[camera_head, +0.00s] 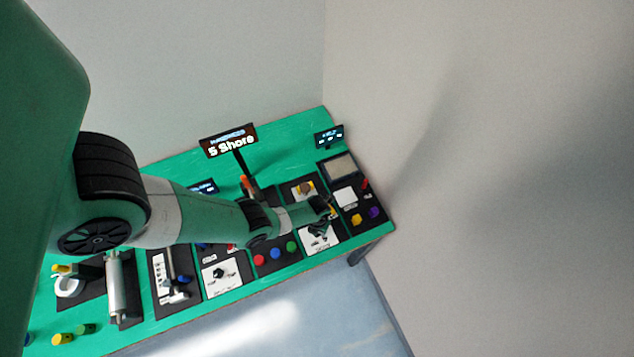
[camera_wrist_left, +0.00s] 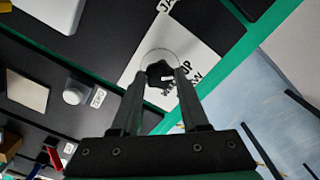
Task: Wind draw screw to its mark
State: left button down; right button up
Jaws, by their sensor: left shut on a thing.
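A dark lobed knob (camera_wrist_left: 158,71) stands on a white labelled plate (camera_wrist_left: 143,82) in the left wrist view. The plate's lettering is partly covered by my fingers. My left gripper (camera_wrist_left: 167,77) has one finger on each side of the knob and is shut on it. In the head view my left arm reaches from the left over the green bench, and my left gripper (camera_head: 322,225) is small over a white plate (camera_head: 320,245) near the front right. The knob's mark is not readable. I cannot tell which part is labelled as the draw screw. My right gripper is not in view.
The green bench (camera_head: 292,127) carries several dark panels. A sign reading "5 Shore" (camera_head: 230,142) stands behind my arm. A round grey knob (camera_wrist_left: 76,92) shows in the wrist view. A wall (camera_head: 480,150) is at the right.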

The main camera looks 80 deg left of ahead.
pick_arm(q)
jog(key=shift+m, duration=0.9)
jog(key=shift+c, duration=2)
grip_release()
